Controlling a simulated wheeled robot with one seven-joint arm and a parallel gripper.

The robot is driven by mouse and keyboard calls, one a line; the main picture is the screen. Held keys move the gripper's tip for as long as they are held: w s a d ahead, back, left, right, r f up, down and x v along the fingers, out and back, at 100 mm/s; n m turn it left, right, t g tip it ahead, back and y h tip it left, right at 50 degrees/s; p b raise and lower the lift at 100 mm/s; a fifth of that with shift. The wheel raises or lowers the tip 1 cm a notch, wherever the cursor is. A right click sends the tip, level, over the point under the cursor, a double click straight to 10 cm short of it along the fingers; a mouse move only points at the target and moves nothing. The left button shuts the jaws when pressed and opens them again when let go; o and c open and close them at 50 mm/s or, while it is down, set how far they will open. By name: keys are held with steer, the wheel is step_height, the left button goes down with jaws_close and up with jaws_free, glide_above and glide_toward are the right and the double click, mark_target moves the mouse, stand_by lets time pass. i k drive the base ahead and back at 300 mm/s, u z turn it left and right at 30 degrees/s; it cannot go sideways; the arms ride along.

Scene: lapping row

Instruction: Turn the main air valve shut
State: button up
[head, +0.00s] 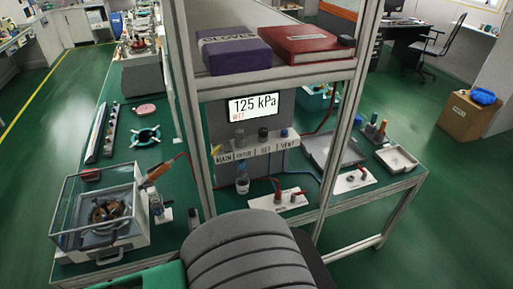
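A panel strip (255,148) with a row of small knobs sits under a display inside the shelf frame. Its leftmost label reads MAIN (224,158), with a small grey knob (216,149) by it; the other labels appear to include BED 2 and VENT. The knob's setting is too small to tell. The display (254,106) reads 125 kPa, with small red text below. Two white plates with red-handled fittings, one left (289,199) and one right (353,180), lie on the bench; their labels are unreadable. My gripper is not in view.
Shelf posts (346,115) flank the panel. A purple box (233,50) and a red binder (306,44) lie on the shelf above. A clear-covered machine (103,215) stands at left. A dark ribbed shape (245,252) blocks the front centre.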

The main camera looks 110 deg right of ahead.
mark_target(220, 146)
steer(key=k, duration=1.15)
steer(key=z, duration=1.2)
